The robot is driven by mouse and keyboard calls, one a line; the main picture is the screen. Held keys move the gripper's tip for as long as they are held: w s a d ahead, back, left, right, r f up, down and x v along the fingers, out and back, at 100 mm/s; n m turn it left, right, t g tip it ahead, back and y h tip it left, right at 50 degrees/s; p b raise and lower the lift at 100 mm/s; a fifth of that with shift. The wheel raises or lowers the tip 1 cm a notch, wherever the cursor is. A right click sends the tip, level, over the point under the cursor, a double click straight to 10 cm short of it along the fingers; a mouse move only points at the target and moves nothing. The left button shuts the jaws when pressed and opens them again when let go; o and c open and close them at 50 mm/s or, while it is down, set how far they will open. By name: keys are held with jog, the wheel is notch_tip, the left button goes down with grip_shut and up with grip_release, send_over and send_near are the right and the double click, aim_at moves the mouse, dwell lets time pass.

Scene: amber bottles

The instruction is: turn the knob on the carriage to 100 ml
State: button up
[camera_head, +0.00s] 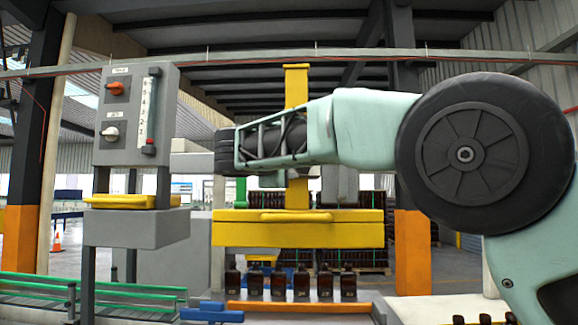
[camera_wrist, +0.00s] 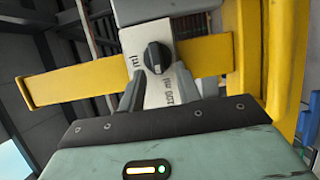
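The black knob (camera_wrist: 157,57) sits on a pale label plate (camera_wrist: 158,94) in the wrist view. The plate reads "100 ml" on its right side and has another "ml" marking, partly cut off, on its left. I cannot tell for sure which marking the knob points at. My gripper (camera_wrist: 160,76) is open, its two grey fingers apart near the knob, one on each side of the plate; contact with the knob is not visible. In the head view the yellow carriage (camera_head: 298,236) hangs behind my arm, which hides the knob and gripper.
A grey control box (camera_head: 133,130) with an orange knob, a white knob and a numbered scale stands at the left. Several amber bottles (camera_head: 301,284) stand in a row below the carriage. A green-railed conveyor (camera_head: 130,290) is at the lower left.

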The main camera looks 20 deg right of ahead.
jog(key=shift+s+a, duration=0.1)
jog(key=b+v, duration=0.4)
jog(key=v, duration=1.3)
jog(key=shift+a, duration=0.1)
jog(key=s+d+f+n+g+y, duration=0.1)
jog(key=s+f+n+g+y, duration=0.2)
jog(key=f, duration=1)
jog(key=s+d+f+g+y, duration=0.1)
jog(key=f+g+y, duration=0.25)
jog(key=f, duration=0.85)
jog(key=s+d+f+m+g+y, duration=0.2)
jog(key=s+f+g, duration=0.1)
jog(key=s+f, duration=0.7)
jog(key=s+d+f+m+g+y+p, duration=0.1)
jog(key=s+d+f+m+g+y, duration=0.2)
jog(key=s+f, duration=0.8)
jog(key=s+g, duration=0.1)
jog(key=s, duration=0.3)
jog(key=shift+s+d+y, duration=0.2)
jog(key=shift+s+y, duration=0.15)
jog(key=shift+s, duration=0.05)
